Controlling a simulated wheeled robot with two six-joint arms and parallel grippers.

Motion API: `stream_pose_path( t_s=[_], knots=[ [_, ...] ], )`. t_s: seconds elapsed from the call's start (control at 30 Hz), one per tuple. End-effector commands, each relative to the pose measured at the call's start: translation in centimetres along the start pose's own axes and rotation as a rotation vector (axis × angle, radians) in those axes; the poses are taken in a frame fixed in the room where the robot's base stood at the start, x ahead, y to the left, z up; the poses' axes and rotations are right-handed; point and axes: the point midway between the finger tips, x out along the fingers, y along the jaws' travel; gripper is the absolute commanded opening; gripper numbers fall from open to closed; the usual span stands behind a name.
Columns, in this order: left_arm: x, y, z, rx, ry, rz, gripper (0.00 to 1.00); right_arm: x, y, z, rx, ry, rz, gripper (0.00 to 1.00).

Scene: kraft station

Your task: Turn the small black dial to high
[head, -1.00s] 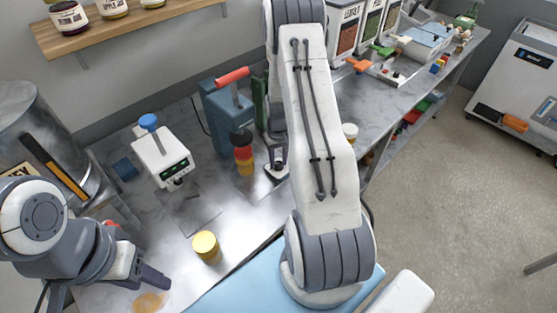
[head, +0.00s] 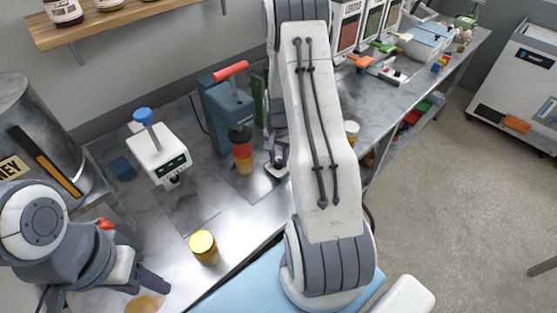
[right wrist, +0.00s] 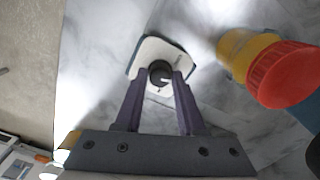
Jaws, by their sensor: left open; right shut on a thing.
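The small black dial (right wrist: 160,74) sits on a white plate (right wrist: 150,52) in the right wrist view. A light mark shows on its face, but I cannot read its setting. My right gripper (right wrist: 161,82) is shut on the dial, with one purple finger on each side. In the head view the white plate (head: 277,168) shows beside my right arm, which hides most of that gripper. My left gripper (head: 152,283) is open and empty at the lower left, well away from the dial.
A jar with a red lid (right wrist: 285,75) stands close to the right of my right gripper. A blue-grey press with a red handle (head: 231,71) is behind it. A white scale-like device (head: 158,155) and a yellow jar (head: 203,246) stand to the left. Bare metal counter lies between.

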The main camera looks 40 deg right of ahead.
Motion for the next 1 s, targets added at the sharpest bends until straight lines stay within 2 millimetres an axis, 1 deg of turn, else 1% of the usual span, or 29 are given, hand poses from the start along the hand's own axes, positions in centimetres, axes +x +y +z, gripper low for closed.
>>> stream_pose_path(
  t_s=[0.3,1.0],
  knots=[
    [0.9,-0.1,0.1,0.000,0.000,0.000,0.50,0.0,0.0,-0.1,0.301,0.001,-0.001,0.00],
    [2.1,-0.1,0.1,0.001,0.000,0.000,0.50,0.0,0.0,-0.1,0.959,0.002,-0.002,0.00]
  ],
)
